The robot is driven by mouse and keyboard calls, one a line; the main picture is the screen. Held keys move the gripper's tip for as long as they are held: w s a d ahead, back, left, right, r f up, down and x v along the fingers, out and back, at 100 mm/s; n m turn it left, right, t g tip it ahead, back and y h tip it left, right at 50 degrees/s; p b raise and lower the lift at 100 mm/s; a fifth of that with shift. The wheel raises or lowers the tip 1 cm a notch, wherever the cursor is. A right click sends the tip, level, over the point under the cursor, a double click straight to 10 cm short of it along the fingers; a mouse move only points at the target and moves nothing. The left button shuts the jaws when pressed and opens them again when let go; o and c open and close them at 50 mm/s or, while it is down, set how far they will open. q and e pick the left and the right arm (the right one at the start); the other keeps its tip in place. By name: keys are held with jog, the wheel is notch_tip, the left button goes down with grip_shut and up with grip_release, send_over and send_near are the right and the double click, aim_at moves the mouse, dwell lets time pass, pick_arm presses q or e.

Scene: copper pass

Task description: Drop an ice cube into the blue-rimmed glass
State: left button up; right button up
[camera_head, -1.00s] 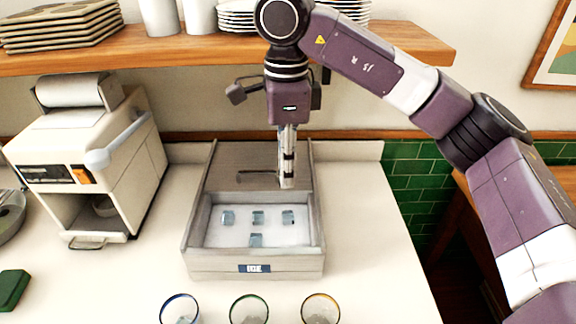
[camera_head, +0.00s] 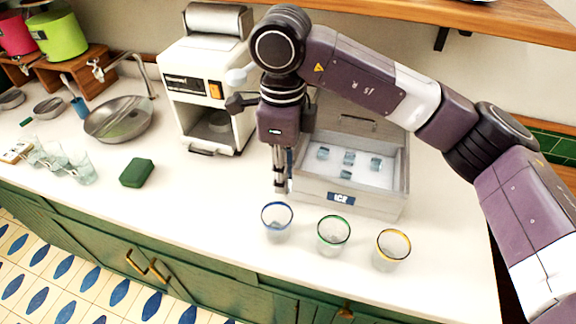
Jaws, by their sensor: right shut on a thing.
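The blue-rimmed glass (camera_head: 277,224) stands upright on the white counter, in front of the ice bin's left corner. My right gripper (camera_head: 281,187) points straight down just above and behind that glass's rim. It is shut on an ice cube, though the cube itself is hard to make out between the fingertips. The ice bin (camera_head: 341,199), labelled ICE, is open, with several ice cubes (camera_head: 348,158) lying on its white bed. My left gripper is not in view.
A green-rimmed glass (camera_head: 333,234) and a yellow-rimmed glass (camera_head: 391,249) stand to the right of the blue-rimmed one. A cream machine (camera_head: 208,88) is behind left. A green block (camera_head: 137,173), a round sink (camera_head: 118,119) and clear glasses (camera_head: 78,166) are farther left.

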notch_tip(320, 180, down, 4)
jog(key=shift+f+b, duration=0.1)
jog(key=shift+b, duration=0.55)
jog(key=shift+f, duration=0.45)
jog(key=o, duration=0.9)
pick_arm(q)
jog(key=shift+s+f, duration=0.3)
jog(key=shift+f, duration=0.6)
pick_arm(e)
jog(key=shift+o, duration=0.2)
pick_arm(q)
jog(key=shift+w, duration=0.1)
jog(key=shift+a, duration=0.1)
pick_arm(e)
jog(key=shift+r, duration=0.15)
notch_tip(320, 180, up, 12)
jog(key=shift+f, duration=0.1)
